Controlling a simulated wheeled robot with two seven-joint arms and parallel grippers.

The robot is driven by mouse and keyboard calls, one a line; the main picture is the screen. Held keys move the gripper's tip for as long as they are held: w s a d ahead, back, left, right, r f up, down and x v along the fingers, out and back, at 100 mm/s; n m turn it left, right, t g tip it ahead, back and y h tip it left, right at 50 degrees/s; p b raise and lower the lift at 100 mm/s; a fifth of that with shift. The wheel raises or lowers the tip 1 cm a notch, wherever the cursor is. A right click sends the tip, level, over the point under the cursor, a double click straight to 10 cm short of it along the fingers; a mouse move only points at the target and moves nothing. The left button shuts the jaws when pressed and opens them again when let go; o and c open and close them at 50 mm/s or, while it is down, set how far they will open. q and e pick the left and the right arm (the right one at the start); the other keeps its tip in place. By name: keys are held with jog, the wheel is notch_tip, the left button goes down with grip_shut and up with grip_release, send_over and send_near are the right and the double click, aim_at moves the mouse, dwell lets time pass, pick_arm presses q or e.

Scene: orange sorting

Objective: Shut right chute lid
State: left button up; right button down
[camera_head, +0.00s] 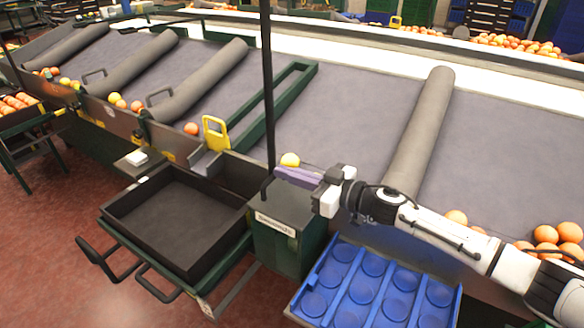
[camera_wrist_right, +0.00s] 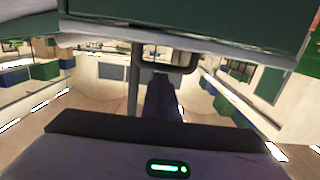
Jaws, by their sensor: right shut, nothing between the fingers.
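My right gripper (camera_head: 281,172) reaches in from the right in the head view, its purple-grey fingers shut and empty, pointing left. They are above the dark green labelled box (camera_head: 292,228), near the thin black post. In the right wrist view the closed fingers (camera_wrist_right: 160,98) point away below a dark green panel (camera_wrist_right: 190,25) and a dark loop (camera_wrist_right: 172,64); I cannot tell whether they touch. A yellow handle-shaped piece (camera_head: 215,134) stands upright at a metal chute (camera_head: 212,163), left of the gripper. I cannot clearly identify the right chute lid. My left gripper is not in view.
An empty black tray (camera_head: 172,216) sits on a green cart left of the box. A blue dimpled tray (camera_head: 342,287) lies in front of my right arm. The black post (camera_head: 268,90) rises beside the gripper. Oranges (camera_head: 546,234) lie on the sloped grey table at right.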

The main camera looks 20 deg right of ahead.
aim_at(295, 196)
jog(key=s+d+r+p, duration=0.3)
jog(key=s+d+r, duration=0.2)
jog(key=s+d, duration=0.2)
jog(key=s, duration=0.2)
jog(key=shift+s+d, duration=0.15)
jog(key=shift+s, duration=0.2)
jog(key=shift+r, duration=0.1)
